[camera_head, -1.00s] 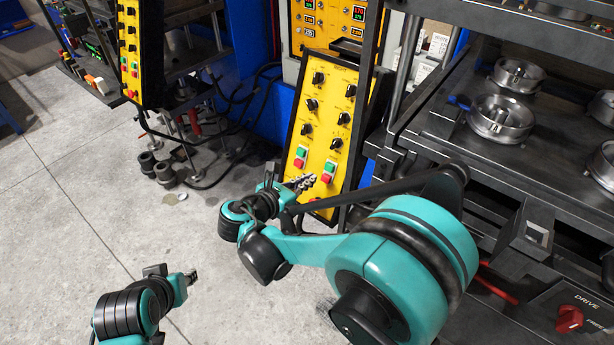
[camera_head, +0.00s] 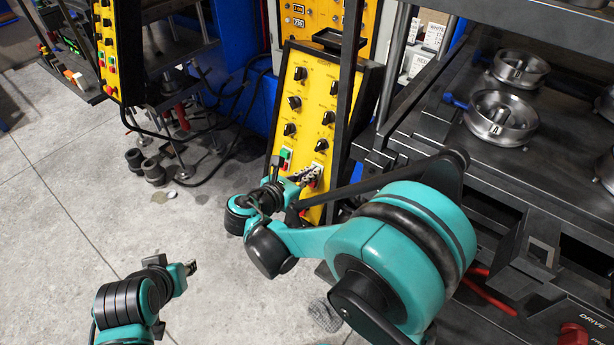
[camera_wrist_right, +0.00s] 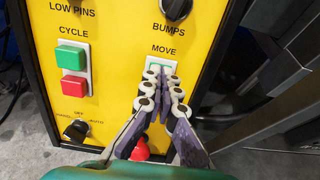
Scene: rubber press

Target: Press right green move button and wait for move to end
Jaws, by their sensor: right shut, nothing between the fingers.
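The yellow control panel (camera_head: 297,122) stands tilted at the centre of the head view. In the right wrist view, the green MOVE button (camera_wrist_right: 164,66) sits in a white frame under the MOVE label, partly hidden by my fingertips. My right gripper (camera_head: 316,172) is shut and empty, with its tips (camera_wrist_right: 163,74) right at this button; I cannot tell whether it is pressed in.
The green CYCLE button (camera_wrist_right: 71,56) and red CYCLE button (camera_wrist_right: 74,87) are left of the MOVE pair. A black knob (camera_wrist_right: 76,130) is below them. The press with round metal moulds (camera_head: 500,118) stands at the right. Another yellow panel (camera_head: 107,45) is at the upper left.

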